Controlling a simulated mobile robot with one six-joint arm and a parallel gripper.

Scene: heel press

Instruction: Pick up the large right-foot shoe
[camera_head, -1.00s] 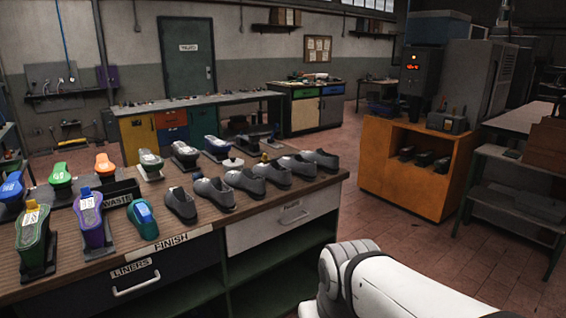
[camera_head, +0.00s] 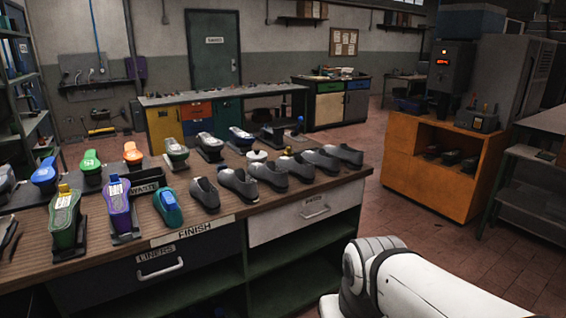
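Several dark grey shoes stand in a row along the front edge of the wooden-topped bench: a leftmost one (camera_head: 204,195), one beside it (camera_head: 238,184), a middle one (camera_head: 269,174), and others further right, up to the rightmost shoe (camera_head: 346,154). They stand close together and partly overlap in this view. I cannot tell which one is the large right-foot shoe, as sizes and foot sides are not readable here. My gripper is out of view; only a white link of my arm shows at the lower right, apart from the shoes.
The bench top (camera_head: 150,219) also carries coloured shoe lasts, such as a purple one (camera_head: 118,206) and a green one (camera_head: 64,220). A small white round object (camera_head: 257,156) sits behind the shoes. An orange cabinet (camera_head: 425,185) stands right, with open floor between.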

